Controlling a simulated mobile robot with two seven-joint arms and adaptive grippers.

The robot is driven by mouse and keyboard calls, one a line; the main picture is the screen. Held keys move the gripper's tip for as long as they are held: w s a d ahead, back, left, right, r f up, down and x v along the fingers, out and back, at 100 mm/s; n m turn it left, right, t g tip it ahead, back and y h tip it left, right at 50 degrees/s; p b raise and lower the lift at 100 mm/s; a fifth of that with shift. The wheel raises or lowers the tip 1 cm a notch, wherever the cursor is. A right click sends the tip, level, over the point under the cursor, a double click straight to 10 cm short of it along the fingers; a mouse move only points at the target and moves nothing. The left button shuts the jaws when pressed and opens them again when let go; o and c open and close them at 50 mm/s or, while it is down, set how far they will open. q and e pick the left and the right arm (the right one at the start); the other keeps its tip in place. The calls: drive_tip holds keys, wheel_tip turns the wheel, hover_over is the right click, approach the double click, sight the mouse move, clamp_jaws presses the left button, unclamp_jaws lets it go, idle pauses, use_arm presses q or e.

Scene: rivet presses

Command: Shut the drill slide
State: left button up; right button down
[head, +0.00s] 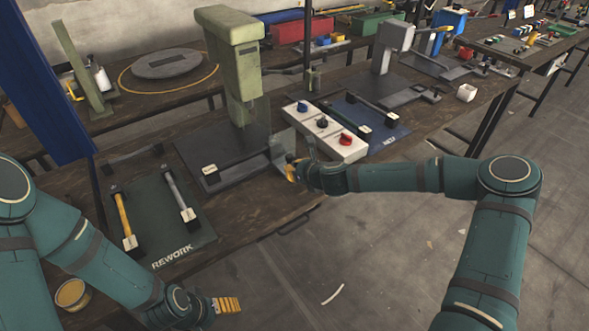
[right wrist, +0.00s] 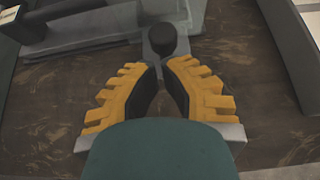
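The green press (head: 231,45) stands over a dark base plate (head: 222,148) on the wooden bench. A flat grey upright plate (head: 284,146) is at the plate's right end, close to my right gripper. In the right wrist view a dark round knob (right wrist: 162,39) stands on a grey block just ahead of the fingertips; I cannot tell whether they touch it. My right gripper (right wrist: 160,68), also in the head view (head: 291,171), has its yellow fingertips almost together, with nothing seen between them. My left gripper (head: 228,305) is low in front of the bench, away from the press.
A white switch box (head: 325,130) with blue, black and red knobs sits right of the press. A dark REWORK mat (head: 165,222) with yellow- and grey-handled tools lies at left. A blue mat (head: 374,128) and another grey press (head: 393,38) are farther right.

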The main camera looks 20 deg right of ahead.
drive_tip(key=shift+w, duration=0.1)
idle(0.3)
drive_tip(key=w+a, duration=0.1)
drive_tip(key=w, duration=0.3)
drive_tip(key=w+a, duration=0.2)
drive_tip(key=w, duration=0.3)
drive_tip(key=w+a+p, duration=0.1)
drive_tip(key=w+a, duration=0.1)
drive_tip(key=w, duration=0.2)
drive_tip(key=shift+w, duration=0.35)
drive_tip(key=shift+w+a, duration=0.2)
drive_tip(key=shift+w, duration=0.3)
use_arm(q)
drive_tip(key=shift+w+a+r, duration=0.15)
drive_tip(key=shift+w+r, duration=0.1)
drive_tip(key=shift+w, duration=0.2)
drive_tip(key=shift+w+a+r, duration=0.15)
drive_tip(key=shift+w+r, duration=0.05)
drive_tip(key=shift+w, duration=0.2)
use_arm(e)
drive_tip(key=shift+r, duration=0.1)
